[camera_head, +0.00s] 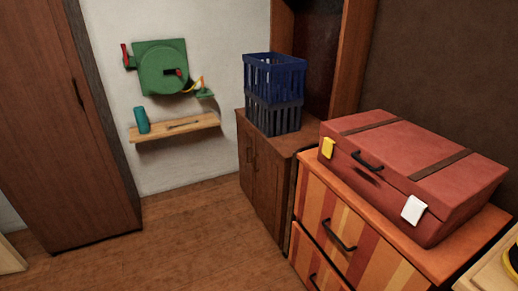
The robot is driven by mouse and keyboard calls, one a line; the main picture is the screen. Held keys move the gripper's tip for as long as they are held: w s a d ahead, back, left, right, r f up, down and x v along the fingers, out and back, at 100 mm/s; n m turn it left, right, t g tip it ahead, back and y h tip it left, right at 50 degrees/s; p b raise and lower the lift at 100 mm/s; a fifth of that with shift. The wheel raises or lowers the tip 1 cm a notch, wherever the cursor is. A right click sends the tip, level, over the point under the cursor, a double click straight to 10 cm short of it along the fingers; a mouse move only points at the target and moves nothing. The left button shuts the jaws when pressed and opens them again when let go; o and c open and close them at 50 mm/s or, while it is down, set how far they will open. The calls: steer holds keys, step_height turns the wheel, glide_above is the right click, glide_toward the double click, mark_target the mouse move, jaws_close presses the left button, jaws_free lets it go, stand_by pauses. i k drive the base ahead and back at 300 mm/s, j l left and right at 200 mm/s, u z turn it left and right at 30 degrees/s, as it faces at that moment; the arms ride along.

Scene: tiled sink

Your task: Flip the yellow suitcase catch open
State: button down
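A red suitcase (412,165) with two brown straps and a black front handle (367,161) lies flat on top of an orange striped drawer cabinet (345,222). The yellow catch (328,148) is on the suitcase's front face, near its left end. A white catch (413,210) is on the same face, toward the right end. The lid looks shut. Whether the yellow catch is fastened is too small to tell. My gripper is not in view.
Blue and dark stacked crates (274,95) stand on a brown cabinet (262,160) left of the suitcase. A green wall unit (160,68) hangs above a wooden shelf (180,128) with a teal cup (142,120). A tall wardrobe (62,120) stands left. The wooden floor (190,225) is clear.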

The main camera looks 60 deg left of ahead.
mark_target(328, 144)
steer(key=u, duration=1.7)
steer(key=i+j, duration=0.15)
steer(key=i, duration=0.15)
steer(key=i+j, duration=0.15)
steer(key=i, duration=0.15)
steer(key=i+z, duration=0.05)
